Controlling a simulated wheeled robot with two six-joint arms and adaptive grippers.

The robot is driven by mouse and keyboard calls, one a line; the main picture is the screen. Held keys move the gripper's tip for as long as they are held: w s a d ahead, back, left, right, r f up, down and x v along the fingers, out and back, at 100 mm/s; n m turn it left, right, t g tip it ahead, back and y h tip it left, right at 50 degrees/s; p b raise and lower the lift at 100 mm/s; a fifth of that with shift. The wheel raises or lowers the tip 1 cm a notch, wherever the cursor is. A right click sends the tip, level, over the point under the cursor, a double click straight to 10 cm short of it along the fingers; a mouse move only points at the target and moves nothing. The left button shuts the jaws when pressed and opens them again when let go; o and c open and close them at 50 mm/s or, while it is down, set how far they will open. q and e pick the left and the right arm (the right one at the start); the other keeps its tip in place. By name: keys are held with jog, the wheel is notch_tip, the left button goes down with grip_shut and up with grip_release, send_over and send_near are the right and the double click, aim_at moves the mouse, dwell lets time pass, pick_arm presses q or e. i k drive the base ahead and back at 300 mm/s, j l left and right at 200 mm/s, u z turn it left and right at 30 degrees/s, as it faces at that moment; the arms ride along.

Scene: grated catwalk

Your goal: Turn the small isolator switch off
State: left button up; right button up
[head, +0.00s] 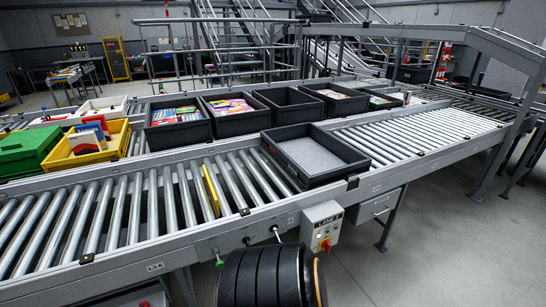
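A small grey control box (322,226) is fixed to the near side rail of the roller conveyor, right of the picture's middle. It carries a dark label with light lettering. Low on its front is a small red knob on a yellow plate (325,244), which looks like an isolator switch. It is too small to tell which way the knob points. Neither of my grippers shows in the head view, and nothing is seen touching the box.
Black ribbed round shapes (268,277) stand close below the box, to its left. Small green (219,262) and blue-tipped (276,231) levers stick out under the rail. An empty black tray (312,153) sits on the rollers above. Open floor (430,255) lies to the right.

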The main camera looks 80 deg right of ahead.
aim_at(326, 245)
jog(key=z, duration=3.2)
